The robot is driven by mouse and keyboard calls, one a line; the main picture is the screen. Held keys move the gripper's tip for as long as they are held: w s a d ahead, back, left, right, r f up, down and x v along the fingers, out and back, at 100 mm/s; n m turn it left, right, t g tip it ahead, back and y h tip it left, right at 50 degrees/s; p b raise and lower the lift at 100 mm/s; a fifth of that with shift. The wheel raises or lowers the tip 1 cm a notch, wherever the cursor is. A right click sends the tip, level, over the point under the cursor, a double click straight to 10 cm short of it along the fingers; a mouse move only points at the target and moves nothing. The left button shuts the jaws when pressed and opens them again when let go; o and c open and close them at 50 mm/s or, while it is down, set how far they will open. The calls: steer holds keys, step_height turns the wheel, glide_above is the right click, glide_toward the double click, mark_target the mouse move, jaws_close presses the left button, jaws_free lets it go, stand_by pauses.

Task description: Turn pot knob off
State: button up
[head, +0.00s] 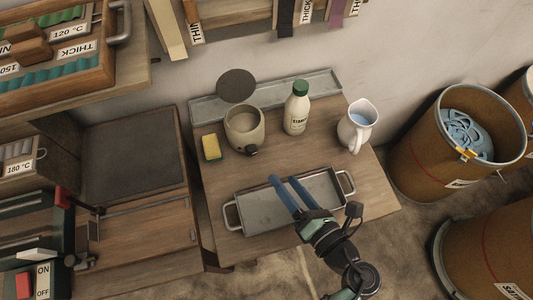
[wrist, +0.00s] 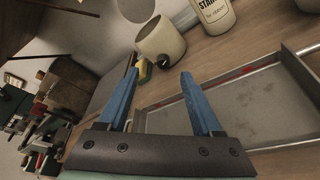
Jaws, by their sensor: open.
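The cream pot (head: 244,128) stands on the wooden table, its dark knob (head: 251,150) at the lower front of its wall. The pot is open, with pale contents inside. In the wrist view the pot (wrist: 161,42) stands beyond my fingers, and its knob (wrist: 162,62) faces me. My gripper (head: 287,191) is open and empty, with two blue fingers over the metal tray, nearer to me than the knob. In the wrist view my gripper (wrist: 158,88) has its fingers apart, with the knob beyond the gap and touching neither finger.
A metal tray (head: 241,218) with handles lies at the table's front. A yellow sponge (head: 211,147) is left of the pot. A white bottle with a green cap (head: 296,108) and a white pitcher (head: 356,126) stand to the right. A round dark disc (head: 236,85) is behind the pot.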

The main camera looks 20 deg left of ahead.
mark_target(253, 153)
steer(key=shift+s+a+f+n+g, duration=0.15)
steer(key=shift+s+f+n+g, duration=0.2)
steer(key=shift+f+n+g, duration=0.35)
steer(key=x, duration=1.2)
steer(key=shift+w+a+f, duration=0.2)
steer(key=shift+w+a, duration=0.05)
jaws_close()
